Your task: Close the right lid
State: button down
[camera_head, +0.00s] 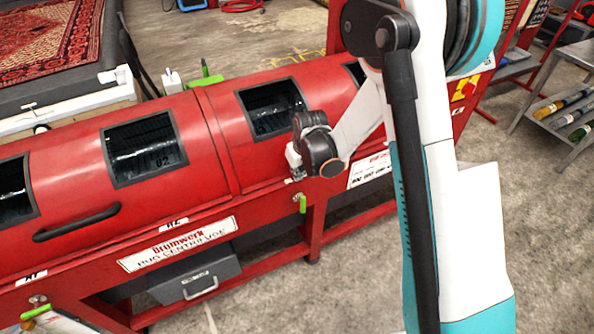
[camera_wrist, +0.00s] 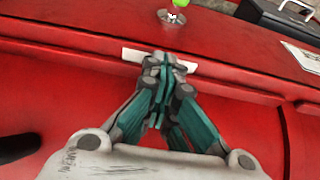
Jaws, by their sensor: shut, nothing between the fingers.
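The right lid (camera_head: 262,160) is a curved red cover with dark windows on the rug centrifuge. It lies down, about level with the left lid (camera_head: 70,205); whether its edge is fully seated I cannot tell. My arm hides its right part. My gripper (camera_head: 297,170) is at the lid's front lower edge; its fingers are mostly hidden there. In the wrist view my gripper (camera_wrist: 164,64) is shut and empty, its tips over a white label (camera_wrist: 131,55) by the lid's edge. Contact is unclear. A dark shape at lower left, likely the lid's handle (camera_wrist: 18,147), shows partly.
A green-handled latch (camera_head: 302,204) sits on the red front frame below my gripper. A grey drawer box (camera_head: 195,279) is under the machine. A rack with rolls (camera_head: 562,104) stands at right. A patterned rug (camera_head: 45,40) lies behind. Floor is clear in front of the rack.

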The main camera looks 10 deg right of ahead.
jog(key=shift+r, duration=0.1)
jog(key=shift+w+r+p, duration=0.1)
jog(key=shift+r+p, duration=0.2)
jog(key=shift+r, duration=0.05)
jog(key=p+v, duration=0.2)
jog(key=v, duration=0.2)
jog(key=shift+r, duration=0.35)
jog(key=s+d+r+m+t+p, duration=0.1)
jog(key=s+d+r+p, duration=0.15)
jog(key=s+r, duration=0.65)
jog(key=s+d+r+m+t+p, duration=0.1)
jog(key=s+d+r, duration=0.4)
jog(key=r, duration=0.7)
jog(key=s+d+r+t, duration=0.1)
jog(key=s+r, duration=0.2)
jog(key=s, duration=0.4)
jog(key=s+d+r+m+t+h, duration=0.1)
jog(key=s+r, duration=0.2)
jog(key=s, duration=0.4)
jog(key=shift+m, duration=0.3)
jog(key=c, duration=2.3)
grip_release()
jog(key=shift+w, duration=0.1)
